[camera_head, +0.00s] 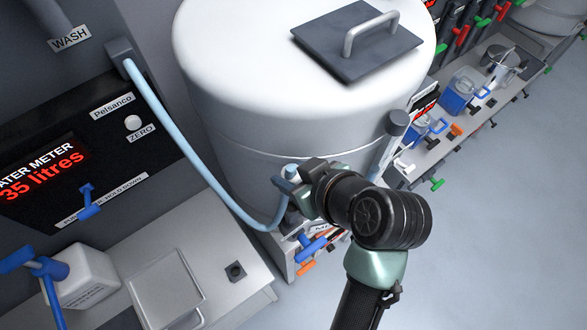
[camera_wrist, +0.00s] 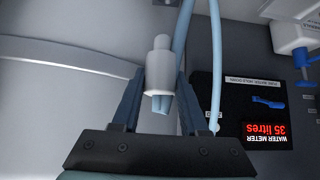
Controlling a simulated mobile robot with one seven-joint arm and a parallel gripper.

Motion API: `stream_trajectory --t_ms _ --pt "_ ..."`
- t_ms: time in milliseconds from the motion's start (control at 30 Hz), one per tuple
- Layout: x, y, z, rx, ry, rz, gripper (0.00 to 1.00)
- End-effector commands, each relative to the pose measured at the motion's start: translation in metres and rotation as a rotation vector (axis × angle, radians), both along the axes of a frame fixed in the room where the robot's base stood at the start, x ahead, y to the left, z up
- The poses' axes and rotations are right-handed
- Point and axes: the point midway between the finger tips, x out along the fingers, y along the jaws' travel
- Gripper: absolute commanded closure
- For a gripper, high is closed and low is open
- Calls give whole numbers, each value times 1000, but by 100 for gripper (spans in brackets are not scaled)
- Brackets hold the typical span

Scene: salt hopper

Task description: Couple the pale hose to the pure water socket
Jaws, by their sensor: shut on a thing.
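The pale blue hose (camera_head: 165,125) runs from a dark fitting on the left panel, hangs in a loop beside the white tank and rises to my gripper (camera_head: 296,188). In the wrist view my gripper (camera_wrist: 160,88) is shut on the hose's pale grey end piece (camera_wrist: 158,62), with a finger on each side. The hose (camera_wrist: 216,70) also hangs to the right of the fingers there. The held end is in the air close to the tank's side. I cannot make out a socket labelled pure water in either view.
The white tank (camera_head: 235,125) with a handled lid (camera_head: 358,42) stands right behind my gripper. A water meter (camera_head: 50,160) reads 35 litres. A bench (camera_head: 220,300) holds a white container (camera_head: 85,278) and a small dark block (camera_head: 235,271). Open floor (camera_head: 510,220) lies at right.

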Motion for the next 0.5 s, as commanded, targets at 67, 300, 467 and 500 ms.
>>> stream_trajectory --t_ms 67,300,467,500 --pt "0 0 0 0 0 0 100" --pt "0 0 0 0 0 0 100" --pt "0 0 -2 0 1 1 100" --pt "0 0 -5 0 1 1 100"
